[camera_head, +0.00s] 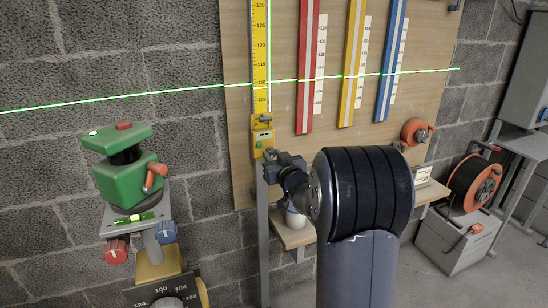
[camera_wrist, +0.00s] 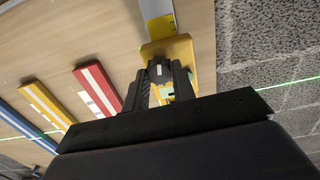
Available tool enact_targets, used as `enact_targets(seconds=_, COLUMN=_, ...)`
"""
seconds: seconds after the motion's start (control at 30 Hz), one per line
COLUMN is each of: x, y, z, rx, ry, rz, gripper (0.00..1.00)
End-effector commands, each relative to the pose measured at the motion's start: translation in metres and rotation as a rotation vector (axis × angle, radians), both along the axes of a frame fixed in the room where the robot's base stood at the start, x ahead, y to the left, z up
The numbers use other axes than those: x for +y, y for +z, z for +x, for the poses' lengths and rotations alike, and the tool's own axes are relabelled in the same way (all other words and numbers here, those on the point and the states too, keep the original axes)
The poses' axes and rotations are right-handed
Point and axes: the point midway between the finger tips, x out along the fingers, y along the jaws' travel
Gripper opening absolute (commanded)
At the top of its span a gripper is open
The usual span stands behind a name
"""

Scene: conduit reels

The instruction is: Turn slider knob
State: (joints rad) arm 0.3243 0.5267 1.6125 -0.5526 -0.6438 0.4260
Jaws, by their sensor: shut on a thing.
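The yellow slider (camera_head: 262,135) sits on the upright yellow measuring staff (camera_head: 260,45) at the left edge of the wooden board. In the wrist view, the slider (camera_wrist: 184,48) has a dark, ridged slider knob (camera_wrist: 160,68) on its face. My gripper (camera_wrist: 162,78) is shut on this knob, one finger on each side of it. In the head view my gripper (camera_head: 270,157) reaches the lower part of the slider from the right. The knob is hidden there behind the gripper.
Red (camera_head: 307,75), yellow (camera_head: 353,60) and blue (camera_head: 391,60) scales hang on the wooden board (camera_head: 285,110). A green laser instrument (camera_head: 125,180) stands at left, with its green line crossing the wall and board. A small shelf (camera_head: 290,236) and an orange reel (camera_head: 474,184) are low at right.

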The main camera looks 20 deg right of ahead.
Motion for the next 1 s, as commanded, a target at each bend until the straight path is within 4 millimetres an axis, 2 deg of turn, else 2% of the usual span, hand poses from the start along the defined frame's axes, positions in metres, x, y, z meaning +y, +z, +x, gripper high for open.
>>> enact_targets(seconds=0.3, x=-0.0002, y=0.0017, z=-0.0001, rx=0.000, ry=0.000, rz=0.237, gripper=0.02)
enact_targets(seconds=0.67, x=-0.0003, y=0.0006, z=0.0000, rx=-0.003, ry=0.000, rz=0.269, gripper=0.02)
enact_targets(seconds=0.7, x=-0.0003, y=0.0006, z=0.0000, rx=-0.003, ry=0.000, rz=0.269, gripper=0.27)
enact_targets(seconds=0.93, x=-0.0003, y=0.0004, z=0.0000, rx=-0.002, ry=0.000, rz=0.268, gripper=0.46)
enact_targets(seconds=1.0, x=-0.0003, y=0.0003, z=-0.0001, rx=-0.002, ry=0.000, rz=0.268, gripper=0.47)
